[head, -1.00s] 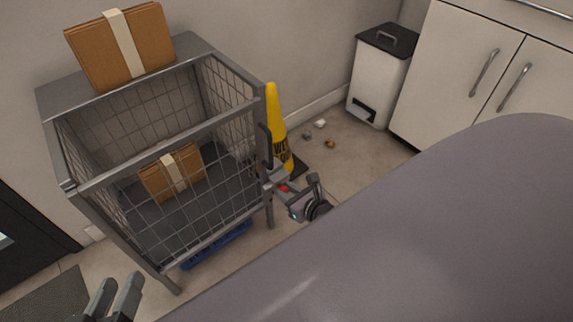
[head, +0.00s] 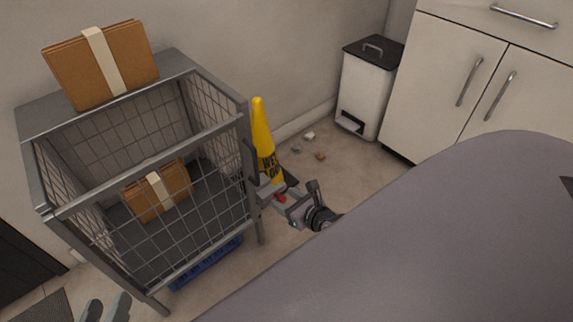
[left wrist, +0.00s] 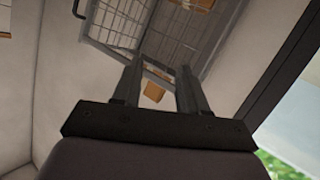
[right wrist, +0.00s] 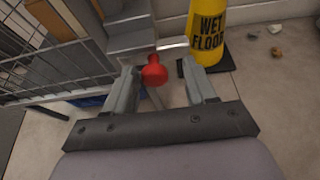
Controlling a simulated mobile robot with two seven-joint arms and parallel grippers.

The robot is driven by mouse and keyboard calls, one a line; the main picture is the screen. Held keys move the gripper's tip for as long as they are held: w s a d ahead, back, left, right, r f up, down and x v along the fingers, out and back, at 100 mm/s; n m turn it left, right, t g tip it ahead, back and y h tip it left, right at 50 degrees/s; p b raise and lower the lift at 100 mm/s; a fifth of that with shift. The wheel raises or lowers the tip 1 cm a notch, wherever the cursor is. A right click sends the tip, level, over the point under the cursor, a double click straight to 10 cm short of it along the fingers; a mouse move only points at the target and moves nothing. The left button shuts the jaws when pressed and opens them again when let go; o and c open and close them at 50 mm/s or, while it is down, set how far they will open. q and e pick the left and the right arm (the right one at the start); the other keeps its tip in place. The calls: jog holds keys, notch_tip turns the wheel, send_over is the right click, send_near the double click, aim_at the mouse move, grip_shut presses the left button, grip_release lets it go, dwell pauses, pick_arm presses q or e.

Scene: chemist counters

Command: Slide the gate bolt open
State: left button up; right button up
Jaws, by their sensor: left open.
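The wire cage (head: 150,215) stands at the left in the head view, with a grey latch block (head: 266,189) at its right front corner post. The bolt's red knob (head: 281,198) shows small there. In the right wrist view the red knob (right wrist: 154,72) sits between the spread fingers of my right gripper (right wrist: 160,92), with room visible on both sides. The grey latch housing (right wrist: 128,35) is just beyond it. My left gripper (head: 104,310) is at the bottom left of the head view, apart from the cage. Its fingers (left wrist: 155,88) are apart and empty in the left wrist view.
A cardboard bundle (head: 72,75) lies on the cage's top, another (head: 140,203) inside. A yellow wet-floor cone (head: 262,135) stands close behind the latch. A white bin (head: 366,90) and cabinets (head: 435,90) are at the right. Small litter (head: 320,156) lies on the floor.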

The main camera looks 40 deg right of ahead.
jog(key=shift+s+r, duration=0.15)
jog(key=shift+s, duration=0.1)
pick_arm(q)
jog(key=p, duration=0.3)
jog(key=shift+d+r+g, duration=0.1)
jog(key=shift+d+g, duration=0.05)
jog(key=shift+g, duration=0.25)
pick_arm(e)
jog(key=v, duration=0.6)
jog(key=shift+s, duration=0.3)
pick_arm(q)
jog(key=shift+s, duration=0.15)
pick_arm(e)
jog(key=shift+s, duration=0.1)
